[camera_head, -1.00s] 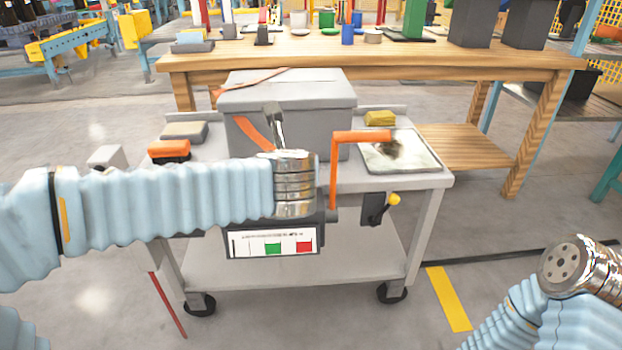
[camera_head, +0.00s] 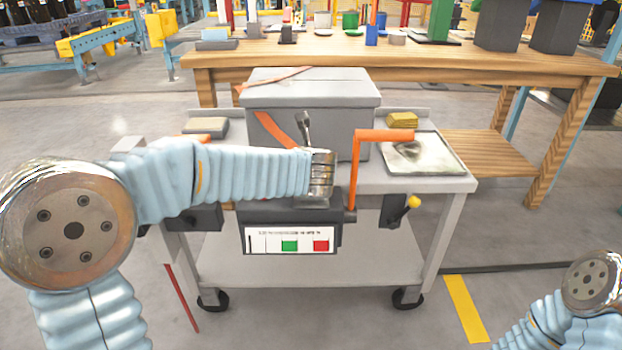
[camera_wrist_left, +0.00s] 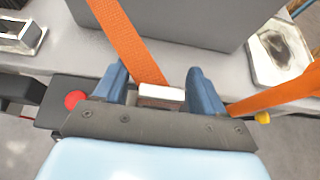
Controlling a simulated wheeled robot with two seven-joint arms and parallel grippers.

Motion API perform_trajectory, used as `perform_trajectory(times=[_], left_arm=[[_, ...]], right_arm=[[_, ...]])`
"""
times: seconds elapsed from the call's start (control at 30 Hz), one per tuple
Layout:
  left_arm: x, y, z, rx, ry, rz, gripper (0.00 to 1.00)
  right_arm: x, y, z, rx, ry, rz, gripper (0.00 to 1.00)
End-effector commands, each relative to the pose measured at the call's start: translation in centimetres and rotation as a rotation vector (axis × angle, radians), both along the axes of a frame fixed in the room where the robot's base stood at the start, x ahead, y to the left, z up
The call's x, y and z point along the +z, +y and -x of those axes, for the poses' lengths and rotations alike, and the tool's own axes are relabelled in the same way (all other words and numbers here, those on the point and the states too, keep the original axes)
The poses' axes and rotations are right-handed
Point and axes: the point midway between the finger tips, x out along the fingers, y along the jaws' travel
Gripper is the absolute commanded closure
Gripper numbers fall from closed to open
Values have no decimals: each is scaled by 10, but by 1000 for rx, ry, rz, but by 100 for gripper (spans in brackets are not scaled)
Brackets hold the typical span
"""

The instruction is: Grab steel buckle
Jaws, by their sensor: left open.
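In the left wrist view, my left gripper (camera_wrist_left: 155,75) is open, with a blue finger on each side of the lower end of an orange strap (camera_wrist_left: 125,38). A small pale, shiny block, which looks like the steel buckle (camera_wrist_left: 160,95), sits at the strap's end between the fingers. I see a gap beside it but cannot tell whether a finger touches it. In the head view, the strap (camera_head: 277,130) runs down the front of the grey box (camera_head: 320,95), and my left wrist hides its lower end and the buckle. My right gripper is out of view.
The box stands on a grey cart (camera_head: 455,184). An orange crank handle (camera_head: 385,135) rises just right of my left wrist. A metal tray (camera_head: 425,155) and a yellow sponge (camera_head: 402,119) lie farther right. A wooden workbench (camera_head: 420,65) stands behind.

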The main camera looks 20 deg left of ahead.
Motion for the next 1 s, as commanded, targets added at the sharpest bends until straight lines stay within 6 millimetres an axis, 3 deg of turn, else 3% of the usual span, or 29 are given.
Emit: perform_trajectory(times=[0.07,0.47,0.77,1.0], left_arm=[[0,0,0,0,0,0,30],[0,0,1,-1,1,1,88],[10,0,0,1,-2,3,89],[61,0,0,1,-3,3,89]], right_arm=[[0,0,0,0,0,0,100],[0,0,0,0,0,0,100],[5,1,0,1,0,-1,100],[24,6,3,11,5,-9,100]])
